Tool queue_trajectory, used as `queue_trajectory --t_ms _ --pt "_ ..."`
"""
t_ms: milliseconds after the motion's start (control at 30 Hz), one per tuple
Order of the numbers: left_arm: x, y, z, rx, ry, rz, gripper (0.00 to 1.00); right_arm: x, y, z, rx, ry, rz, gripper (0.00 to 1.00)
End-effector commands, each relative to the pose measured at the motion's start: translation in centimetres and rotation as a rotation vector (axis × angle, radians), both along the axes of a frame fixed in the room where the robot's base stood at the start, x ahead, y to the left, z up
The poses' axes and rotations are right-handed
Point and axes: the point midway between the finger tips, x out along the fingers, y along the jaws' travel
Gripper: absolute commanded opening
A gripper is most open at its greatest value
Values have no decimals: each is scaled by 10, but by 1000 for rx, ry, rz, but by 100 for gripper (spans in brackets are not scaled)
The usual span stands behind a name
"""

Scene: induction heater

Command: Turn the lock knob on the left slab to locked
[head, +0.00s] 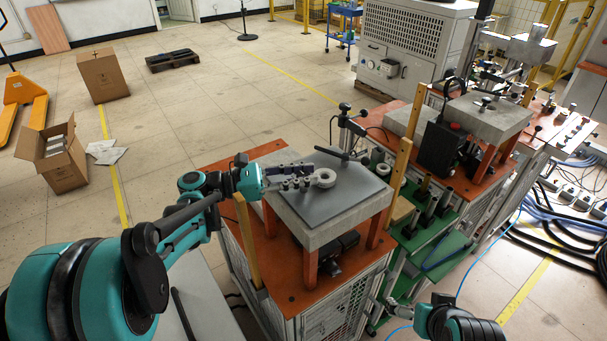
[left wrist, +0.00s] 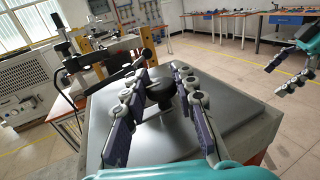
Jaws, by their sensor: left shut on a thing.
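The left slab (head: 352,200) is a grey plate on red-brown legs, and its top also shows in the left wrist view (left wrist: 235,112). The lock knob (left wrist: 160,92) is dark and round-topped and stands on the slab between my left fingers in the left wrist view. My left gripper (head: 305,181) reaches in low over the slab from the left and is shut on the knob. A pale round piece (head: 324,178) shows at its fingertips. I cannot read the knob's lock position. My right gripper (left wrist: 285,84) is off to the side, away from the slab, its jaw state unclear.
A black-handled clamp (head: 346,131) stands at the slab's back edge. Wooden posts (head: 400,160) rise beside the slab. A second grey slab (head: 488,117) and a black box (head: 440,147) stand on the neighbouring bench. Open floor lies to the left.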

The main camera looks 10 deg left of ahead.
Motion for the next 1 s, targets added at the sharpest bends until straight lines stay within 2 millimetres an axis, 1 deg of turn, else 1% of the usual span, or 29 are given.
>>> queue_trajectory --t_ms 267,700,1000 --pt "1 0 0 0 0 -72 0 0 0 1 0 0 0 100" --pt "1 0 1 0 0 -365 0 0 0 9 0 0 0 100" --pt "1 0 0 0 0 -495 0 0 0 13 0 0 0 100"
